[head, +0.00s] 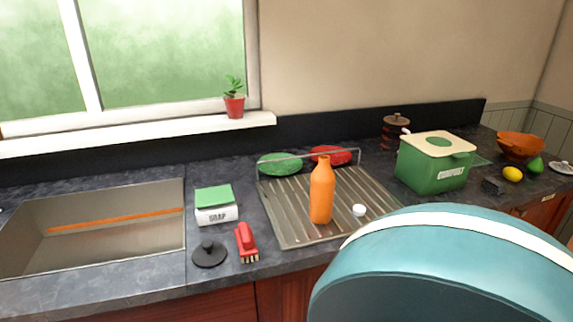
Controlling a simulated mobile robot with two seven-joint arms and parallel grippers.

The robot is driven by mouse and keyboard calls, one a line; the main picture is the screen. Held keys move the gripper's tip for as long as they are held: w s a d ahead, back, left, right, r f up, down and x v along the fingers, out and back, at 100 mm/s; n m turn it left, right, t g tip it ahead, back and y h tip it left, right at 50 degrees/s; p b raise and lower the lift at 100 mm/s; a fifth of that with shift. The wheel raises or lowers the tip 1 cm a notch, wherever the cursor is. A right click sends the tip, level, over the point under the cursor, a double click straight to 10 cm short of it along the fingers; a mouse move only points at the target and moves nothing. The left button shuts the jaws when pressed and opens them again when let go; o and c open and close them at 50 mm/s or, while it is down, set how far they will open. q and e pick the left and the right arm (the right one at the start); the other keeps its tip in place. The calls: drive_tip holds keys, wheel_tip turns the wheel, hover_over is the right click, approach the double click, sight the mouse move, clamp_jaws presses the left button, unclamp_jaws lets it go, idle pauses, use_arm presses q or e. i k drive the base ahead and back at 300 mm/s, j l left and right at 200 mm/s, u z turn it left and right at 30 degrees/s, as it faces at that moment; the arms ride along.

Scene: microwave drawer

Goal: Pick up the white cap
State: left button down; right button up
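The white cap (359,210) is small and lies on the ribbed metal drying rack tray (288,222), to the right of an orange bottle (321,190). The bottle stands upright on the tray, and no cap shows on its top. The cap looks uncovered, with a gap between it and the bottle. Neither of my grippers is in view. A large teal and white rounded shape, probably part of my own arm, fills the lower right and hides the counter there.
A green compost bin (434,162) stands right of the tray. Green (280,163) and red (331,155) plates sit at the tray's back. A soap box (216,206), red brush (246,242) and black lid (209,254) lie left, beside the sink (100,265). An orange bowl (520,146) is far right.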

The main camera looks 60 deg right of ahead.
sight(357, 210)
drive_tip(key=z, duration=2)
